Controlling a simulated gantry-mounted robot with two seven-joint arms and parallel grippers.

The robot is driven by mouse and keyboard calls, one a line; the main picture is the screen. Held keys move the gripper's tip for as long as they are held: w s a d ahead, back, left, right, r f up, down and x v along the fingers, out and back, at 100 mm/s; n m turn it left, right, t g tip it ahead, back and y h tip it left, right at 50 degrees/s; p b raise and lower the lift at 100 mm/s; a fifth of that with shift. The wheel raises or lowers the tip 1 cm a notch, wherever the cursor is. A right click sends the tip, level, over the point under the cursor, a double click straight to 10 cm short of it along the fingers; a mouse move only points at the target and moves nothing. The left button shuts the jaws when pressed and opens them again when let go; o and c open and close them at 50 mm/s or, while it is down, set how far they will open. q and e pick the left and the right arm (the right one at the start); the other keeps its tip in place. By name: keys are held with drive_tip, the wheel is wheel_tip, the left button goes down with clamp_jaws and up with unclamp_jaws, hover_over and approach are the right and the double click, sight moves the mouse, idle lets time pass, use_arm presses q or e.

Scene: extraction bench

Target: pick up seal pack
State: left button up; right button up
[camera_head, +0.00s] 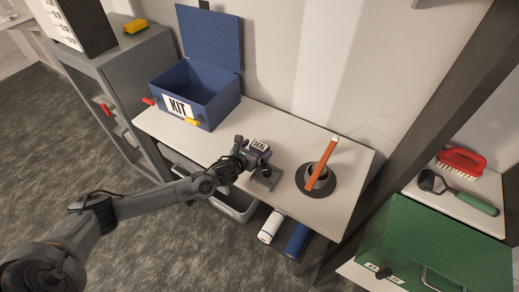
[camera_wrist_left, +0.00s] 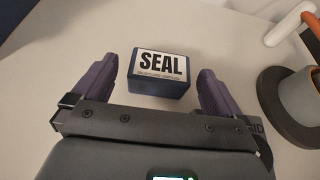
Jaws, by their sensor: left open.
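The seal pack (camera_wrist_left: 160,73) is a small dark blue block with a white top label reading SEAL. In the left wrist view it lies on the white bench top between and slightly beyond my open fingers. My left gripper (camera_wrist_left: 158,88) has a purple finger on each side of it, with a gap at the left; contact at the right is unclear. In the head view the left gripper (camera_head: 262,165) is over the middle of the bench, and the seal pack (camera_head: 261,145) shows just past it, partly hidden. My right gripper is not in view.
An open blue KIT box (camera_head: 203,88) stands at the back left of the bench (camera_head: 345,155). A round dark stand (camera_head: 316,180) with an orange and white stick is close on the right. A green box (camera_head: 440,245) and a red brush (camera_head: 461,162) are farther right.

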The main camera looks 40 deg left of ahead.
use_arm(q)
drive_tip(key=shift+x, duration=1.15)
drive_tip(key=shift+c, duration=0.2)
drive_tip(key=c, duration=0.9)
drive_tip(key=shift+c, duration=0.8)
drive_tip(key=shift+r, duration=0.15)
